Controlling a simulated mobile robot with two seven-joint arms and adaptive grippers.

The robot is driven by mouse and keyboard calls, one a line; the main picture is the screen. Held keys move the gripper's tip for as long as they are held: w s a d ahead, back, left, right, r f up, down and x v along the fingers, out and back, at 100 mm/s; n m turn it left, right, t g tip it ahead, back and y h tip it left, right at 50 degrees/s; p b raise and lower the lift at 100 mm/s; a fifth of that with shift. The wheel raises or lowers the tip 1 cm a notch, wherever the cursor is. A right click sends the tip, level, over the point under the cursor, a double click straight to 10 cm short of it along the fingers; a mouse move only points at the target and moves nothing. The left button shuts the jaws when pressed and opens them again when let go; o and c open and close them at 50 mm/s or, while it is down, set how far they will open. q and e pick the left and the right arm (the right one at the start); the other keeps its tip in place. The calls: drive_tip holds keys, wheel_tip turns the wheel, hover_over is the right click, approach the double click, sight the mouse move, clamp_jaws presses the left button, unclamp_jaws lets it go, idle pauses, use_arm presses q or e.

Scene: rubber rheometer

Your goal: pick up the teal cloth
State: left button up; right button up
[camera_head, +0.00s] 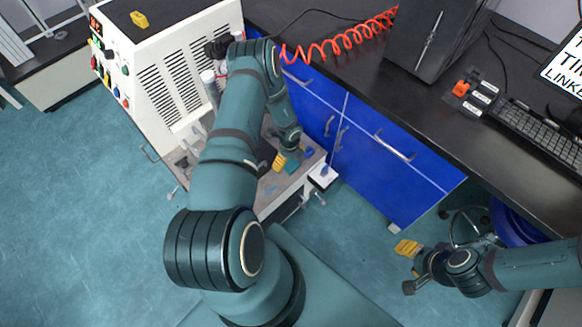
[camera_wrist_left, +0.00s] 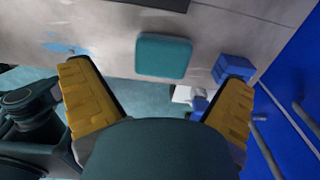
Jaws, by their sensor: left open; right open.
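The teal cloth (camera_wrist_left: 163,57) looks like a flat, rounded square on the grey surface in the left wrist view. In the head view a small teal patch (camera_head: 292,167) shows beside my left fingers. My left gripper (camera_head: 279,162) points down over the low shelf. In the left wrist view its two yellow fingers (camera_wrist_left: 158,76) are wide apart, with the cloth seen between and beyond their tips. Nothing is held, and the gap to the cloth is hard to judge. My right gripper (camera_head: 406,262) is open and empty at the lower right, away from the cloth.
A blue block (camera_head: 308,153) lies right of the cloth; it also shows in the left wrist view (camera_wrist_left: 233,68). The white machine (camera_head: 160,75) stands left of the shelf. Blue drawers (camera_head: 370,140) under the black bench stand close on the right.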

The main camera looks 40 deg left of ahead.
sight(291, 165)
use_arm(q)
drive_tip(key=f, duration=0.2)
drive_tip(key=f+b, duration=0.1)
drive_tip(key=f, duration=0.1)
drive_tip(key=shift+w+d+f, duration=0.2)
drive_tip(key=c, duration=1)
drive_tip(key=shift+r, duration=0.1)
wheel_tip(291, 165, up, 10)
drive_tip(key=p, duration=0.2)
drive_tip(key=shift+p, duration=0.3)
drive_tip(key=shift+o, duration=0.2)
